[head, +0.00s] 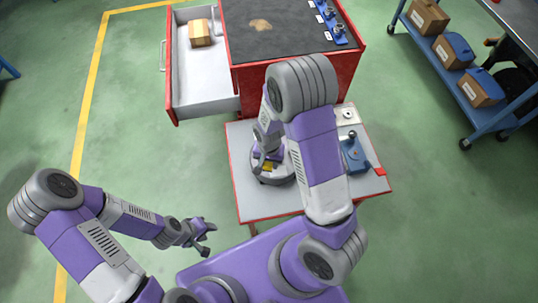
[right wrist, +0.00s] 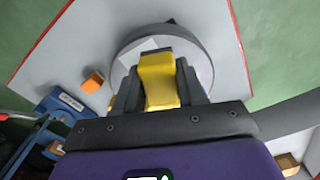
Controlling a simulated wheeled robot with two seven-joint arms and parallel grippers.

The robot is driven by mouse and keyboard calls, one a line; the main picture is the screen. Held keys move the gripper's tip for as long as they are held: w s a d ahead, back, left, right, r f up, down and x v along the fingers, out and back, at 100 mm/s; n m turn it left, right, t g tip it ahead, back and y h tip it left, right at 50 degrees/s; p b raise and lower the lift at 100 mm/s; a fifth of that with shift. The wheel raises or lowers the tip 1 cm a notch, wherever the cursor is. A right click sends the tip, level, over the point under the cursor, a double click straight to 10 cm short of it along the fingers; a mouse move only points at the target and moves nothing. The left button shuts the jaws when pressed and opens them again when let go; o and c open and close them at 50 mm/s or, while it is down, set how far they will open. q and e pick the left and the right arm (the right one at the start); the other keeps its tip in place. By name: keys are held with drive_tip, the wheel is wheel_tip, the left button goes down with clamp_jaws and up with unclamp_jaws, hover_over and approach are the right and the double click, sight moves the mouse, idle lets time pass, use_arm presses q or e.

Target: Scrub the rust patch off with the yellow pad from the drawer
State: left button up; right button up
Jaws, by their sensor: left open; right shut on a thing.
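The yellow pad (right wrist: 158,80) is held between the fingers of my right gripper (right wrist: 160,92) in the right wrist view. A little of the pad (head: 268,166) shows in the head view, where my right gripper (head: 267,160) is over a round grey disc (head: 275,181) on the small table. I cannot tell whether the pad touches the disc. The brown rust patch (head: 260,25) is on the dark top of the red cabinet. The cabinet's drawer (head: 185,95) stands open on the left. My left gripper (head: 203,237) is open and empty above the floor.
The small table (head: 250,205) has a red rim and carries a blue vise (head: 354,157). An orange block (right wrist: 92,82) shows in the wrist view. A cardboard box (head: 200,32) lies in the drawer. Blue fixtures (head: 333,24) line the cabinet top's right side. A blue shelf (head: 458,85) stands right.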

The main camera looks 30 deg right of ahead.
drive_tip(key=shift+r+p, duration=0.7)
drive_tip(key=shift+r, duration=0.45)
